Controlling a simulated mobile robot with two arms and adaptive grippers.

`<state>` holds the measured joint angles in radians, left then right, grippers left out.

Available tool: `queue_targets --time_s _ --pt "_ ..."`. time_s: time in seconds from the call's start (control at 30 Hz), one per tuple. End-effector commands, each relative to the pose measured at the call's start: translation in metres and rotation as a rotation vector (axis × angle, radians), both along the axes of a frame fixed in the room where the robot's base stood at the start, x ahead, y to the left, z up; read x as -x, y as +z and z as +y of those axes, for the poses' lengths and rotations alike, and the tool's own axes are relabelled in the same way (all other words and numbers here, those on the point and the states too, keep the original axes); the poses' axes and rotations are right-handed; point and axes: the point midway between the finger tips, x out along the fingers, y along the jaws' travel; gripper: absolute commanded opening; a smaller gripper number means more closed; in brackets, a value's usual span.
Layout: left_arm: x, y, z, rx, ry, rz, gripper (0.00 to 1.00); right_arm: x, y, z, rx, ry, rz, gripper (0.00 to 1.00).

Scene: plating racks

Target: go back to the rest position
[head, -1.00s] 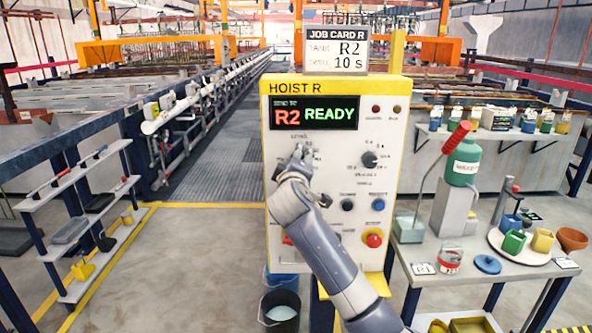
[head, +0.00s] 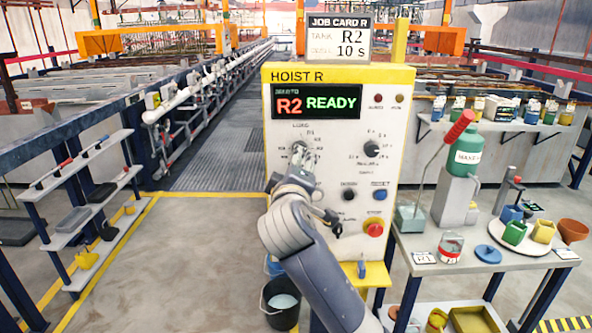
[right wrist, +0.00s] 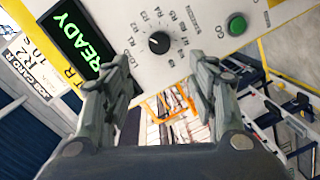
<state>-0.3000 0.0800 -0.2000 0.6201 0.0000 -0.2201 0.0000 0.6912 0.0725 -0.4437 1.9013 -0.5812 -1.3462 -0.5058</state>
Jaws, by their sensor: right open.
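The white hoist panel with its yellow frame (head: 340,75) stands in front of me. Its display (head: 316,102) reads R2 READY, and the job card (head: 338,38) above shows R2 and 10 s. My right gripper (head: 309,156) is in front of the panel's left dial, which it partly covers. In the right wrist view, my right gripper (right wrist: 164,68) is open and empty. The black selector knob (right wrist: 159,42) shows beyond and between its fingers, apart from them. A green button (right wrist: 237,24) is to its right. My left gripper is not in view.
A side table at the right holds a green bottle (head: 465,157), a red-lidded jar (head: 451,246) and small containers. A bucket (head: 281,302) stands on the floor below the panel. A shelf rack (head: 90,238) is at the left. The floor between rack and panel is clear.

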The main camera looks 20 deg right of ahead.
Motion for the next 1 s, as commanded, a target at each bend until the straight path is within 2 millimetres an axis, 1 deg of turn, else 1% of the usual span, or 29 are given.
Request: queue_targets --time_s 0.27,0.37,0.43,0.47,0.57,0.6,0.67,0.7,0.73,0.77,0.8,0.87,0.9,0.97,1.0 --pt "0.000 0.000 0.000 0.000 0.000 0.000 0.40 0.000 -0.001 0.000 0.000 0.000 0.002 0.53" --pt "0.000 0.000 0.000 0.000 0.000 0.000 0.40 -0.005 -0.017 0.001 -0.003 0.005 0.026 0.53" --pt "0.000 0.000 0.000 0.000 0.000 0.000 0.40 -0.012 -0.042 0.001 -0.011 0.015 0.062 0.53" --pt "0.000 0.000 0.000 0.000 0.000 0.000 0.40 -0.016 -0.057 0.002 -0.016 0.021 0.085 0.53" --pt "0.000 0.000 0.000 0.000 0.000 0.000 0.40 -0.026 -0.120 0.003 -0.045 0.042 0.169 0.53" --pt "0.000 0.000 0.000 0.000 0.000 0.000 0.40 -0.029 -0.147 0.003 -0.059 0.050 0.204 0.53" --pt "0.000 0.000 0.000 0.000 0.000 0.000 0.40 -0.030 -0.189 0.004 -0.083 0.065 0.257 0.53" --pt "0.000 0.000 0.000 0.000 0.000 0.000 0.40 -0.029 -0.217 0.004 -0.101 0.070 0.291 0.53" --pt "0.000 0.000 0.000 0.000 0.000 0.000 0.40 -0.027 -0.237 0.004 -0.116 0.075 0.317 0.53" --pt "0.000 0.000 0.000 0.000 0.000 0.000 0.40 -0.025 -0.258 0.003 -0.130 0.079 0.343 0.53" --pt "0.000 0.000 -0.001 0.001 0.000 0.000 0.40 -0.020 -0.285 0.003 -0.150 0.083 0.375 0.53" --pt "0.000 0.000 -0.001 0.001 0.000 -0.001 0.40 -0.011 -0.326 0.003 -0.180 0.087 0.426 0.53" --pt "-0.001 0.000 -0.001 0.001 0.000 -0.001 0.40 -0.004 -0.353 0.002 -0.203 0.088 0.458 0.53" --pt "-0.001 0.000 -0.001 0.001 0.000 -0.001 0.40 0.010 -0.392 0.001 -0.237 0.088 0.505 0.53" --pt "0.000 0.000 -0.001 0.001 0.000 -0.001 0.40 0.020 -0.418 0.000 -0.261 0.086 0.536 0.53"
